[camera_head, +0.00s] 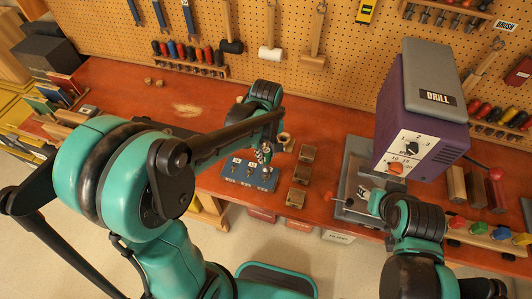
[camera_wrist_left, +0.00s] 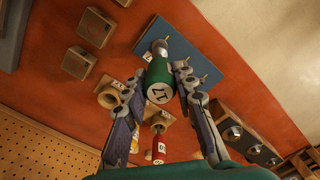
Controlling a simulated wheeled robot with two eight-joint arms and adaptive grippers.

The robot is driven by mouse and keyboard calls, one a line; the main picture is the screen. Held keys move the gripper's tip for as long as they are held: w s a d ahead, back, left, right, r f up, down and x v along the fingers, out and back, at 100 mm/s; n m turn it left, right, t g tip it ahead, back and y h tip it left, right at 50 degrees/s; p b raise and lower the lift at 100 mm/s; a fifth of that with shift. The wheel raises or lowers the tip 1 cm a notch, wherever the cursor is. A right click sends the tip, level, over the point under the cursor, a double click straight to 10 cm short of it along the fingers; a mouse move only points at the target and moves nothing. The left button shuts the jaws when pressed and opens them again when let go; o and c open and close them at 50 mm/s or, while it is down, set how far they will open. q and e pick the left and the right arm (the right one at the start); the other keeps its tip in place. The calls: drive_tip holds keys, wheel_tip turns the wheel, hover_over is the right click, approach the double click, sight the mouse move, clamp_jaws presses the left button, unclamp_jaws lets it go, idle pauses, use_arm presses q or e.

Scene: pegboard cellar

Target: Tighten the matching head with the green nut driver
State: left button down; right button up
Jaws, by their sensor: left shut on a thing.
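The green nut driver (camera_wrist_left: 158,82) is held between the fingers of my left gripper (camera_wrist_left: 167,72), which is shut on its numbered handle. Its grey shaft points at the blue plate (camera_wrist_left: 190,50), over one of the heads; I cannot tell whether it is seated on it. Other heads (camera_wrist_left: 192,62) stand on the plate to the right. In the head view my left gripper (camera_head: 264,152) is above the right part of the blue plate (camera_head: 236,181), and the driver is mostly hidden. My right arm comes in at the lower right, but its gripper is not visible.
Wooden blocks (camera_head: 302,173) stand to the right of the plate. A red-handled driver (camera_wrist_left: 158,150) stands near a wooden holder (camera_wrist_left: 110,95). The purple drill press (camera_head: 420,115) stands at the right. The bench (camera_head: 130,88) has free room at the back left.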

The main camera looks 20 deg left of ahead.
use_arm(q)
drive_tip(key=shift+r+p, duration=1.45)
drive_tip(key=shift+r, duration=0.75)
drive_tip(key=c, duration=1.8)
unclamp_jaws()
clamp_jaws()
